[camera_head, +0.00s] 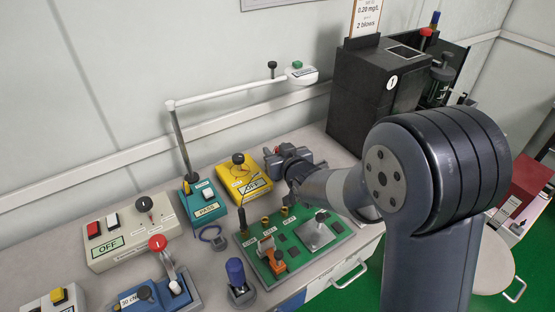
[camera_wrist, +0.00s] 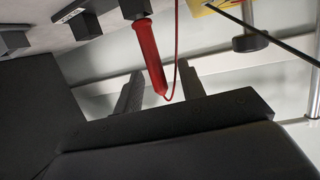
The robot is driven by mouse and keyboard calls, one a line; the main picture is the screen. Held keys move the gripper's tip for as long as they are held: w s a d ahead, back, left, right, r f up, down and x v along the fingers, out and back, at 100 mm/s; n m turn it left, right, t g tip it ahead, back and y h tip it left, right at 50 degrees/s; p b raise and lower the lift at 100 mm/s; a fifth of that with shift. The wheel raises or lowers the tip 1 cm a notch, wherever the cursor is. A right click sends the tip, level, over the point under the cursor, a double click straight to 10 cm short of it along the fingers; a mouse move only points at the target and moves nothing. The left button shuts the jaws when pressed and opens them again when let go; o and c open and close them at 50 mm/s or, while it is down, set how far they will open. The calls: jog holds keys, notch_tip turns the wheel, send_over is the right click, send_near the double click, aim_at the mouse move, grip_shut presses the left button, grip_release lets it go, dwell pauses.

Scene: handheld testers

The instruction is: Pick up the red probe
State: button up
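The red probe (camera_wrist: 150,52) is a slim red rod with a thin red cable, seen in the wrist view. One end meets a dark block (camera_wrist: 135,8), and its narrow end points toward my gripper (camera_wrist: 159,72). The gripper is open, with one dark finger on each side of the probe's narrow end in the picture. I see no clear contact, and the depth between them is hard to judge. In the head view my gripper (camera_head: 281,160) is over the bench beside the yellow meter (camera_head: 243,178); the probe is not clearly distinguishable there.
A green circuit board (camera_head: 293,245) lies on the bench below my arm. A teal tester (camera_head: 204,203) and a beige box marked OFF (camera_head: 133,231) stand to the left. A tall black instrument (camera_head: 370,95) stands behind. A white jointed arm (camera_head: 235,90) rises at the back.

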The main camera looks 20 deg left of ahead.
jog(key=shift+c, duration=0.2)
grip_shut()
dwell(0.3)
